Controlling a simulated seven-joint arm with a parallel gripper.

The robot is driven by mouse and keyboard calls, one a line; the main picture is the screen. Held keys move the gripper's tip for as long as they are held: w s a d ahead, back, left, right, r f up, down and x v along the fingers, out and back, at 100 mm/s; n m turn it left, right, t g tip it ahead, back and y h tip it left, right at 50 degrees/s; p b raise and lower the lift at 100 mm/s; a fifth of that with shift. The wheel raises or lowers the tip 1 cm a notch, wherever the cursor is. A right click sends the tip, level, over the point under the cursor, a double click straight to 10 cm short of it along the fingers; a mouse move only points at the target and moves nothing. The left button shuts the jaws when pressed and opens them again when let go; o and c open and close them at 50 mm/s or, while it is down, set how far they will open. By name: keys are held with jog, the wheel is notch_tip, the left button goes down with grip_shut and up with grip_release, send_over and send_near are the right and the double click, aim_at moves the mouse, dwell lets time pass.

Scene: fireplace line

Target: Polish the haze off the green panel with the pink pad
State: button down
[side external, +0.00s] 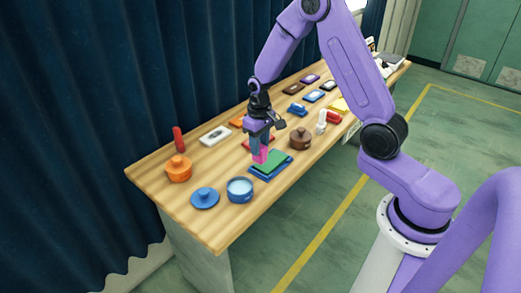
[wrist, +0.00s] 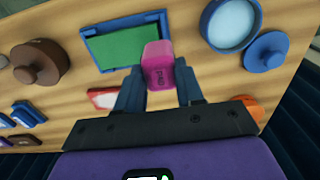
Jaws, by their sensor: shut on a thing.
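My gripper (wrist: 160,88) is shut on the pink pad (wrist: 157,62), which has dark lettering on its side. I cannot tell whether the pad touches the panel. The green panel, also in the wrist view (wrist: 125,47), lies in a blue frame (wrist: 88,50). No haze can be made out on the part of the panel that shows.
A blue pot (side external: 240,190), its blue lid (side external: 205,198) and an orange pot (side external: 179,168) stand to the left. A brown pot (side external: 299,139) stands right of the panel. A red-edged item (wrist: 100,98) lies close by. Several small panels lie further along the table.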

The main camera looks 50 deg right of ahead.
jog(key=shift+r, duration=2.25)
